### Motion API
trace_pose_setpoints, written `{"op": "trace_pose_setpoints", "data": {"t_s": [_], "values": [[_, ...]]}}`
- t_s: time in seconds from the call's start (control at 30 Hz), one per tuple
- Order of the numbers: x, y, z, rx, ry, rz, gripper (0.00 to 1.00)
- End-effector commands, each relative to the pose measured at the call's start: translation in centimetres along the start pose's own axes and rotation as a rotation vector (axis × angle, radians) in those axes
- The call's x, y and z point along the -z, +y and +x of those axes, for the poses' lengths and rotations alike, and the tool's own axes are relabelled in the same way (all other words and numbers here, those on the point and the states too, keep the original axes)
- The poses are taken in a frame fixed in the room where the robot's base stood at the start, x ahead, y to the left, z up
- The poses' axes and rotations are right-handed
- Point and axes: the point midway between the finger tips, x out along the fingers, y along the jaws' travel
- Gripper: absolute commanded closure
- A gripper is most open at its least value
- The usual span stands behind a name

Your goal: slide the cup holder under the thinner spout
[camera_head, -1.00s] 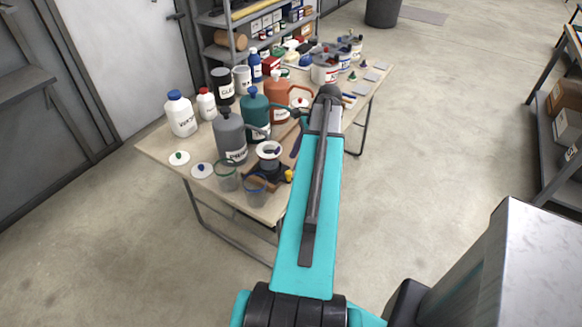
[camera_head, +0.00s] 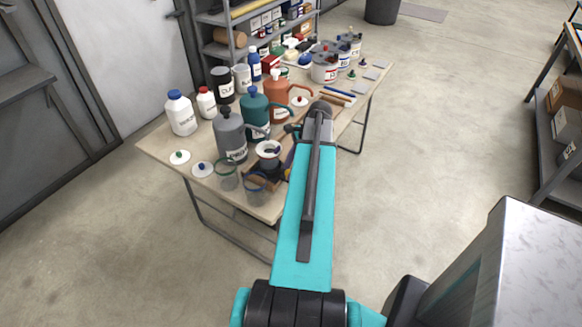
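A brown piece (camera_head: 252,181) that may be the cup holder lies near the table's front edge, largely hidden, so I cannot make out its shape. I cannot read which holds thinner. My teal arm reaches over the table's right part.
A white-ringed dark piece (camera_head: 268,149) stands right of the grey can. White bottles (camera_head: 181,114) and two small lids (camera_head: 202,169) are on the table's left. Paint tins (camera_head: 325,69) stand at the back. The floor (camera_head: 440,150) right of the table is clear.

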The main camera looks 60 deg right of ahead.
Motion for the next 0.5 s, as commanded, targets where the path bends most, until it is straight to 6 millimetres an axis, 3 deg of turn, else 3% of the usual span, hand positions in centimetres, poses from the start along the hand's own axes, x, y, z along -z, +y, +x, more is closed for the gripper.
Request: {"op": "trace_pose_setpoints", "data": {"t_s": [0.03, 0.27, 0.5], "values": [[-0.01, -0.01, -0.01, 0.0, 0.0, 0.0, 0.62], [-0.04, 0.0, -0.01, 0.0, 0.0, 0.0, 1.0], [0.09, -0.16, -0.08, 0.0, 0.001, -0.001, 1.0]]}}
